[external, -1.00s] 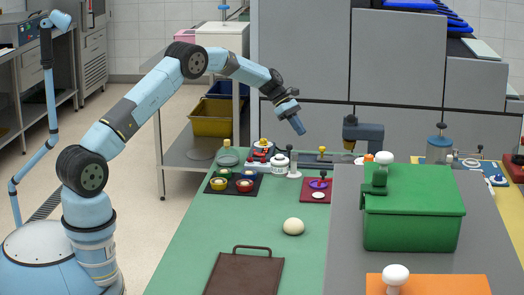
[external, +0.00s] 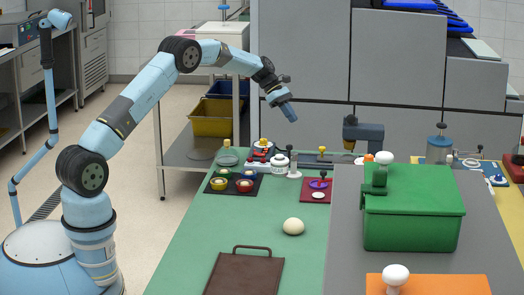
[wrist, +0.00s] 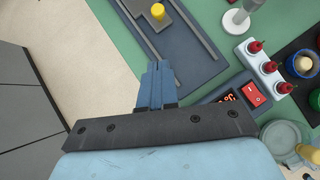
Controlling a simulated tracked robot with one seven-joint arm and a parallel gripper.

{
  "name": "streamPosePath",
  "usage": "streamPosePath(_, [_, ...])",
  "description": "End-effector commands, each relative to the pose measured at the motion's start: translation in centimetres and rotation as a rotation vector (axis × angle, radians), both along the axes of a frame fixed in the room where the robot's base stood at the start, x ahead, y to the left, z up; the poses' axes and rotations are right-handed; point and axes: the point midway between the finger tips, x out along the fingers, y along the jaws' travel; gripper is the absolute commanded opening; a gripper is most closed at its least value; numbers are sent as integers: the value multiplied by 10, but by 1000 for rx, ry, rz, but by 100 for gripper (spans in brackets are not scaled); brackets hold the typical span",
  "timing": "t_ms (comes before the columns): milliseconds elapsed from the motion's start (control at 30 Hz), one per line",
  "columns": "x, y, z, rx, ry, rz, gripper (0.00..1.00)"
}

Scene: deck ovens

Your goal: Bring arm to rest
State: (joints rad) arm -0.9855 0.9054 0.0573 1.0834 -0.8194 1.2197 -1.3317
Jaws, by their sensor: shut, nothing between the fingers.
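My light blue arm (external: 145,100) reaches up from its base at the left and bends down over the far part of the green table. My gripper (external: 290,111) hangs in the air above the table's back area, pointing down and slightly right. In the wrist view my gripper (wrist: 156,72) shows its two blue fingers together, with nothing between them. It is apart from everything on the table.
The green table (external: 205,262) carries a dough ball (external: 293,226), a brown board (external: 243,275) and a dark tray with small bowls. A green lidded box (external: 413,218) stands on a grey surface at right. A red-switched unit (wrist: 240,94) lies below my gripper.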

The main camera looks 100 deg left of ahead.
Motion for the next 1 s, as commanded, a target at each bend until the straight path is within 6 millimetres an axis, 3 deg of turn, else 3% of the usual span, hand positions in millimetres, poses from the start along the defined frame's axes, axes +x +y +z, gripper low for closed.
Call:
streamPosePath(133, [5, -10, 10, 19, -2, -25, 0])
streamPosePath(267, [17, -42, 36, 74, -4, -103, 0])
streamPosePath(433, [31, -105, 82, 183, -9, -256, 0])
streamPosePath(667, [36, -194, 137, 331, -23, -472, 0])
streamPosePath(1000, [12, -324, 202, 547, -59, -798, 0])
